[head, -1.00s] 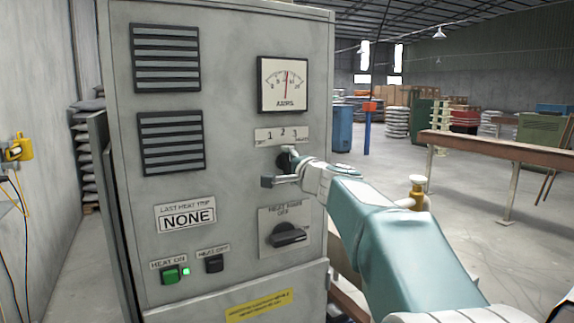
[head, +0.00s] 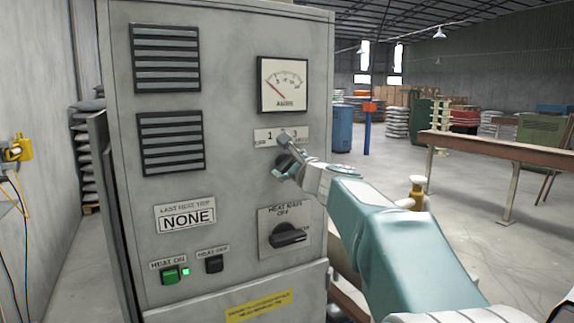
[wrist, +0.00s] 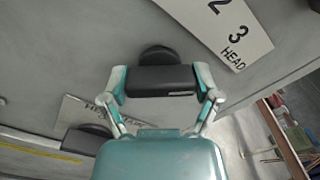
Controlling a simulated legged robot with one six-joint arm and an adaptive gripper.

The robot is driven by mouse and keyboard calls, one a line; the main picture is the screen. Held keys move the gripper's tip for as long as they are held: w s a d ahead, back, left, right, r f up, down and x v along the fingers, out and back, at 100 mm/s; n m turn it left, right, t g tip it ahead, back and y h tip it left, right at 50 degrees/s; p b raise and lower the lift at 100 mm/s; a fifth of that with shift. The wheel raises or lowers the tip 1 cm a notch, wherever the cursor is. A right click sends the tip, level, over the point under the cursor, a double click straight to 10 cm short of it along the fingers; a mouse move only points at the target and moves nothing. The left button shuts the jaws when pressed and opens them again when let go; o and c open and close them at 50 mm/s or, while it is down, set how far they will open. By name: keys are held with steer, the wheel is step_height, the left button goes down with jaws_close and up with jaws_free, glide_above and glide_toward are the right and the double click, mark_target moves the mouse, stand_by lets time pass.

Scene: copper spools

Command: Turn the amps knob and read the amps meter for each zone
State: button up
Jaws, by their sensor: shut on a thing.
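The amps knob (wrist: 160,80) is black and sits on the grey cabinet's front, below a position plate (head: 264,136) reading "1" and "3". A fingertip covers the middle of the plate in the head view; the wrist view shows "2 3 HEAD" on the plate (wrist: 220,30). My gripper (wrist: 160,88) is shut on the knob, one finger on each side of its bar. In the head view my gripper (head: 282,157) hides most of the knob and its pointing is hard to read. The amps meter (head: 283,84) has its red needle at the low left end.
Below the knob is a black heat main switch (head: 288,236). Lower left are a green heat-on button (head: 170,276), a black heat-off button (head: 214,264) and a "NONE" sign (head: 187,217). Behind my arm, a long brown beam (head: 490,145) stands to the right.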

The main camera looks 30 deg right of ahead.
steer(key=shift+w+f+m, duration=0.1)
steer(key=shift+f+m, duration=0.1)
steer(key=shift+m, duration=0.8)
steer(key=shift+f+m, duration=0.2)
steer(key=shift+m, duration=0.8)
steer(key=o, duration=1)
steer(key=shift+c, duration=0.2)
steer(key=shift+r, duration=0.15)
steer(key=shift+r, duration=0.1)
